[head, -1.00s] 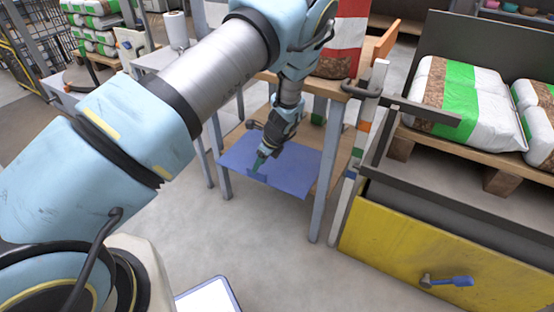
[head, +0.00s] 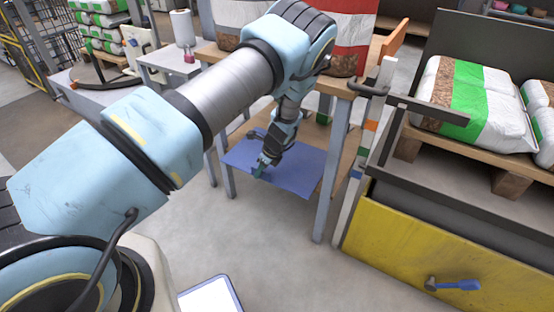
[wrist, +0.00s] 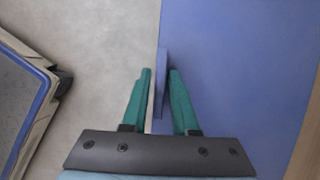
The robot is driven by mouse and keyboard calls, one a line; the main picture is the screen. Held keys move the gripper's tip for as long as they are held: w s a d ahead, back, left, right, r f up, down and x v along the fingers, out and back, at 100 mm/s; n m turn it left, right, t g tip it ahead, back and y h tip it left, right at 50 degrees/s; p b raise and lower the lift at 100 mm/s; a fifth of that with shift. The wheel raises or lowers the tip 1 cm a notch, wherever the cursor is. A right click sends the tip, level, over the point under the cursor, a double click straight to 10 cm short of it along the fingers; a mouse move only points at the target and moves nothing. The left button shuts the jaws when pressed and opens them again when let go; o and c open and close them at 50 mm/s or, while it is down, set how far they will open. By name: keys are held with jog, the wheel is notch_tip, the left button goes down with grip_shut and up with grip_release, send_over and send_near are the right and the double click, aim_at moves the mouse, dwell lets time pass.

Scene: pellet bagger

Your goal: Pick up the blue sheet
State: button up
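The blue sheet (head: 305,170) lies flat on the lower shelf of a grey-legged table in the head view. It fills much of the right side of the wrist view (wrist: 235,70). A narrow blue flap (wrist: 161,75) stands up at its near edge. My gripper (head: 262,170) is at that edge, pointing down. In the wrist view, the green fingers of my gripper (wrist: 160,71) are apart, one on each side of the flap. A gap shows on the left of the flap; whether the right finger touches it I cannot tell.
The table's top (head: 330,84) is above the sheet and carries bags. A table leg (head: 329,180) stands to the sheet's right. A yellow-fronted bin (head: 410,235) is further right.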

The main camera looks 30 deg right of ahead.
grip_shut()
dwell(1.0)
